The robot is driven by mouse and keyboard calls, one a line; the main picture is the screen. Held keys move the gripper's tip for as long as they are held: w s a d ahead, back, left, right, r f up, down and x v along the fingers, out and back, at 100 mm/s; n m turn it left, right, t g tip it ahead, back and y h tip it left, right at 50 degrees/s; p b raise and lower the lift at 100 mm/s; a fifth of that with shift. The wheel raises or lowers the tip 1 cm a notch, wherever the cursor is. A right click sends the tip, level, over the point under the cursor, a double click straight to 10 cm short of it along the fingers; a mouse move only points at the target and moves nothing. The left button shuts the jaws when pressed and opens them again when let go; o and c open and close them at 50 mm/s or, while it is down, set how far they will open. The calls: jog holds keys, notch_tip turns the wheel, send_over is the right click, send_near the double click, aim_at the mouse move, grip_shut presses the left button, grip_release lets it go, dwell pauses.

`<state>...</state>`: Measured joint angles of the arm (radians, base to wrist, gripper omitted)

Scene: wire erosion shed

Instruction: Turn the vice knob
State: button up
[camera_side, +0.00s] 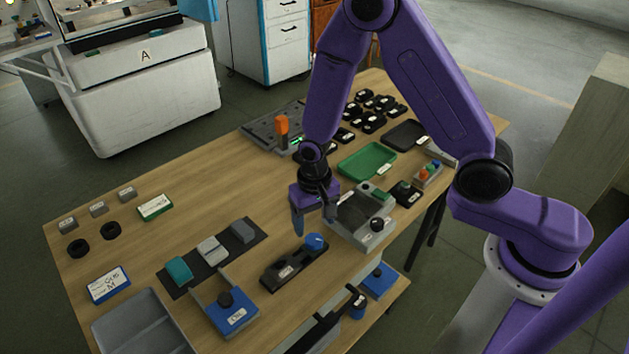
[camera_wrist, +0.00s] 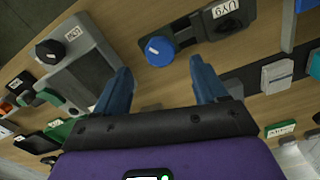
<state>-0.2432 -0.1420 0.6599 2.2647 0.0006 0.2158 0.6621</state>
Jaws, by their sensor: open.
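A round blue knob (camera_side: 315,242) with a white mark sits at the right end of a long dark block (camera_side: 281,271) that looks like the vice. In the wrist view the knob (camera_wrist: 159,50) lies just beyond the gap between my fingertips, and the block (camera_wrist: 203,22) with a white label runs to its upper right. My gripper (camera_side: 314,222) is open and empty, pointing down above the knob. Its two blue fingers (camera_wrist: 160,72) show apart in the wrist view. They appear clear of the knob; the exact height is hard to tell.
A grey device with a black knob (camera_side: 376,224) stands close to the right of my gripper. A green tray (camera_side: 366,160) lies behind.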

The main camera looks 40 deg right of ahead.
aim_at(314, 239)
notch_tip(314, 239, up, 12)
dwell(0.5)
jog(key=shift+f, duration=0.1)
jog(key=s+d+r+n, duration=0.2)
jog(key=s+d+n, duration=0.1)
jog(key=s+n, duration=0.2)
jog(key=s+d+r+n, duration=0.2)
jog(key=s+n, duration=0.3)
jog(key=s, duration=0.5)
jog(key=s+d+r+n, duration=0.3)
jog(key=s+n, duration=0.2)
jog(key=s, duration=0.3)
jog(key=shift+d+r+n, duration=0.25)
jog(key=shift+d+n, duration=0.05)
jog(key=shift+n, duration=0.1)
